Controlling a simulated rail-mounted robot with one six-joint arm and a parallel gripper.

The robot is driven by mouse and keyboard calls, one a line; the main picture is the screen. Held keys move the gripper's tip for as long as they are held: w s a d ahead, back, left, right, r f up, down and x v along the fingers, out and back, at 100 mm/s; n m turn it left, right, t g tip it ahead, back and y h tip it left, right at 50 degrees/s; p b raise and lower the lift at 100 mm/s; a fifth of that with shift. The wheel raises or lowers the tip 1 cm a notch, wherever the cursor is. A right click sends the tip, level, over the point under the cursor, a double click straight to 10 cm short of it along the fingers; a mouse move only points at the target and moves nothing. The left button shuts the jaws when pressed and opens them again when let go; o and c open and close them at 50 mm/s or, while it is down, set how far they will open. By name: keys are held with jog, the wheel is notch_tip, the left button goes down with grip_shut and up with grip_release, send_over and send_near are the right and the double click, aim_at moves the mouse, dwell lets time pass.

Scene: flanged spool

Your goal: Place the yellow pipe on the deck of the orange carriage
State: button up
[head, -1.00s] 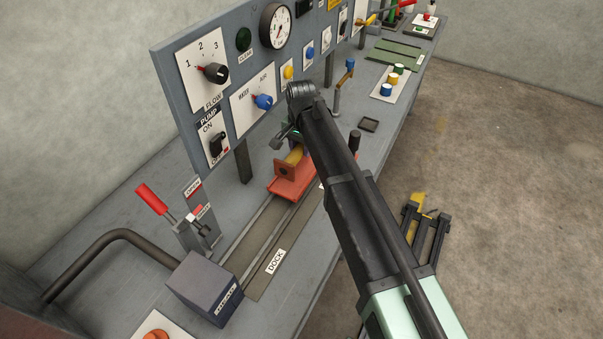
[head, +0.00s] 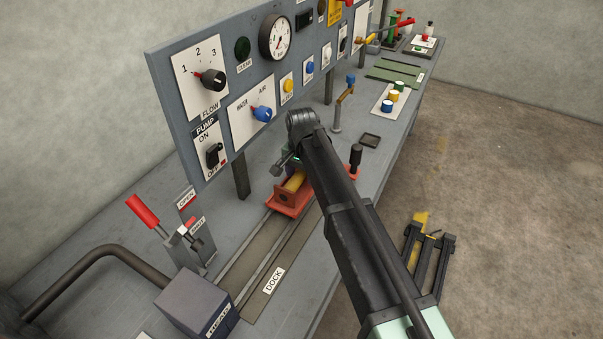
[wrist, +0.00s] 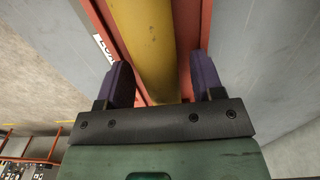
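The yellow pipe (head: 296,181) lies lengthwise on the orange carriage (head: 285,208) on the bench track. In the wrist view the yellow pipe (wrist: 150,35) runs away from my gripper, with the orange carriage (wrist: 192,30) showing along both its sides. My gripper (wrist: 163,80) is open, its two purple fingers on either side of the pipe. Orange shows between the fingers and the pipe, so they look apart from it. In the head view my arm hides most of the gripper and part of the carriage.
A red-handled lever (head: 142,211) and a grey block (head: 198,300) stand towards the near end of the track. A control panel (head: 230,100) rises behind the carriage. A black knob (head: 356,156) stands to the right of my arm. The track before the carriage is clear.

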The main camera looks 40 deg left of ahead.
notch_tip(320, 180, up, 12)
jog(key=p, duration=1.2)
jog(key=shift+r, duration=0.2)
jog(key=w+d, duration=0.3)
jog(key=d, duration=0.9)
jog(key=w+d, duration=0.2)
jog(key=d, duration=0.9)
jog(key=s+d, duration=0.3)
jog(key=d, duration=0.8)
jog(key=s+d+m, duration=0.1)
jog(key=s+d, duration=0.2)
jog(key=d, duration=0.9)
jog(key=s+d, duration=0.4)
jog(key=d, duration=0.7)
jog(key=shift+d+m, duration=0.3)
jog(key=shift+d, duration=0.1)
